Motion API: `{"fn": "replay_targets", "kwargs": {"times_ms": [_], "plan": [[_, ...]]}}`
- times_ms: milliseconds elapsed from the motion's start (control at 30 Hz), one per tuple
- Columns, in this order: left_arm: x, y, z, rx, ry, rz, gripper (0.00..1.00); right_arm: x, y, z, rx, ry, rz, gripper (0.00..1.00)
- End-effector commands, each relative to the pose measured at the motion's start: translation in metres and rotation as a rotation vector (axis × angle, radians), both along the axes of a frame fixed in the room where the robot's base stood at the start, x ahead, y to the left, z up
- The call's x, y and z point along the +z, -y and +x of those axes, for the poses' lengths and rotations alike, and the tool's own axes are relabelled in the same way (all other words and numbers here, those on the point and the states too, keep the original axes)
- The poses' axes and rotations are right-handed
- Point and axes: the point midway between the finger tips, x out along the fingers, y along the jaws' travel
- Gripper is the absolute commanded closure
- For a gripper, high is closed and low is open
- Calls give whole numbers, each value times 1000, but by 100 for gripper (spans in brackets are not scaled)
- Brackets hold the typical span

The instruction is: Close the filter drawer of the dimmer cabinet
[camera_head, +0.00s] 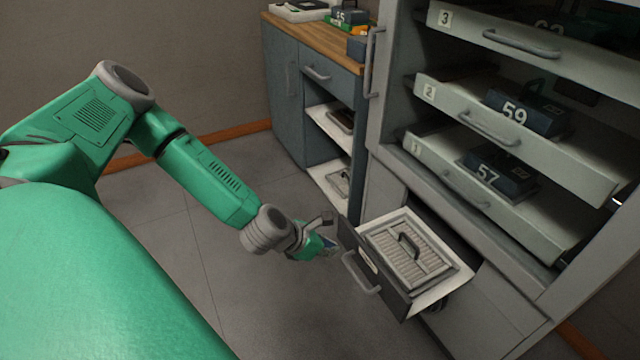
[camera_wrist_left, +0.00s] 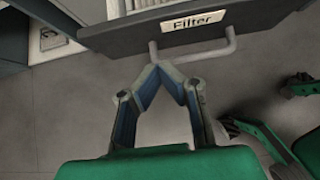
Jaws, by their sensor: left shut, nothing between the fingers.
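The filter drawer (camera_head: 375,267) stands pulled out at the bottom of the grey dimmer cabinet (camera_head: 505,295). Its dark front has a light bar handle (camera_head: 361,274), and a pale ribbed filter with a grip lies inside. In the left wrist view, the drawer front (camera_wrist_left: 200,38) carries a "Filter" label (camera_wrist_left: 195,20), with the handle (camera_wrist_left: 195,52) below it. My left gripper (camera_head: 330,246) is just left of the drawer front. In the wrist view its fingertips (camera_wrist_left: 165,68) meet, shut and empty, close to the handle; whether they touch it I cannot tell. My right gripper is not in view.
Above the drawer, several shelf trays (camera_head: 480,195) stick out with numbered dark modules. A blue-grey workbench (camera_head: 285,85) with a wooden top and open lower shelves stands behind left. The floor (camera_head: 190,235) left of the drawer is clear.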

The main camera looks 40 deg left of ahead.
Motion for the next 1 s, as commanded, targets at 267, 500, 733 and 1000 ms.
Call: {"fn": "replay_targets", "kwargs": {"times_ms": [267,500,733,1000], "plan": [[-18,15,40,-3,2,1,100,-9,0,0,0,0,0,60],[-18,20,53,-1,0,0,100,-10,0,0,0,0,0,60],[-18,20,54,-1,-1,0,100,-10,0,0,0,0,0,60],[-18,21,57,-1,0,0,100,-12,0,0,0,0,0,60]]}}
